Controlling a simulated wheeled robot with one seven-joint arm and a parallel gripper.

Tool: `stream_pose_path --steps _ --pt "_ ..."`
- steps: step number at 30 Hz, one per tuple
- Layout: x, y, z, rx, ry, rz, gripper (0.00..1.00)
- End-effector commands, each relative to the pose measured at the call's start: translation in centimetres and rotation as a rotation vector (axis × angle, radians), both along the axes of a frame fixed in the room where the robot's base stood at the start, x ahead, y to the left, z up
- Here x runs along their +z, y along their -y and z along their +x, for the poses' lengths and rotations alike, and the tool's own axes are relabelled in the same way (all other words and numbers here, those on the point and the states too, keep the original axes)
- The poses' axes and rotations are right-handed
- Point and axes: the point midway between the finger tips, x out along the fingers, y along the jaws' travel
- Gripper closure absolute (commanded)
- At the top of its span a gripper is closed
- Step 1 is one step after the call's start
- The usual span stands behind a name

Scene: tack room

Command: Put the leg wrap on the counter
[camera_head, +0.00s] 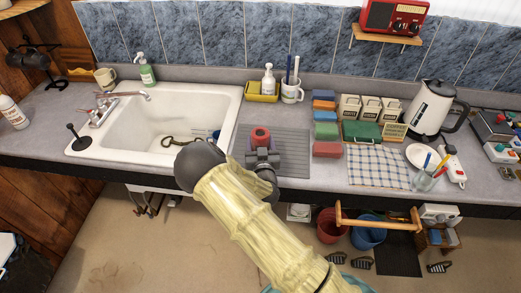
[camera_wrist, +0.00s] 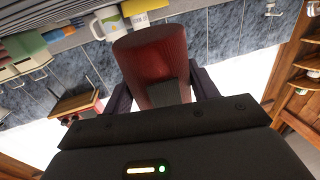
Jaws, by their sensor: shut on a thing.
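The leg wrap is a red roll (camera_head: 260,137) with a hole in its end, seen over the grey ribbed mat on the counter. My gripper (camera_head: 262,153) is shut on it. In the wrist view the wrap (camera_wrist: 150,55) shows large and dark red, with a finger of my gripper (camera_wrist: 163,90) on either side. I cannot tell whether the wrap touches the mat or hangs just above it. The grey counter (camera_head: 215,185) runs across the view, and my arm hides part of its front edge.
Left of the wrap is a white sink (camera_head: 232,105) with a dark curved thing inside. Behind stand a mug with brushes (camera_head: 291,93) and a yellow caddy with a pump bottle (camera_head: 267,84). Stacked coloured blocks (camera_head: 326,131) stand close on the right. The ribbed mat (camera_head: 297,150) is otherwise clear.

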Motion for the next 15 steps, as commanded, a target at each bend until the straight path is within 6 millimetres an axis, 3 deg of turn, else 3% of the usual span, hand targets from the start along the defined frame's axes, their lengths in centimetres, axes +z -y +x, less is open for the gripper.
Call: stream_pose_path --steps 7,15 --pt "-2.9 0.4 0.1 -0.004 -0.002 -0.004 0.66" --pt "-3.6 0.0 0.0 0.0 0.0 -0.001 0.66"
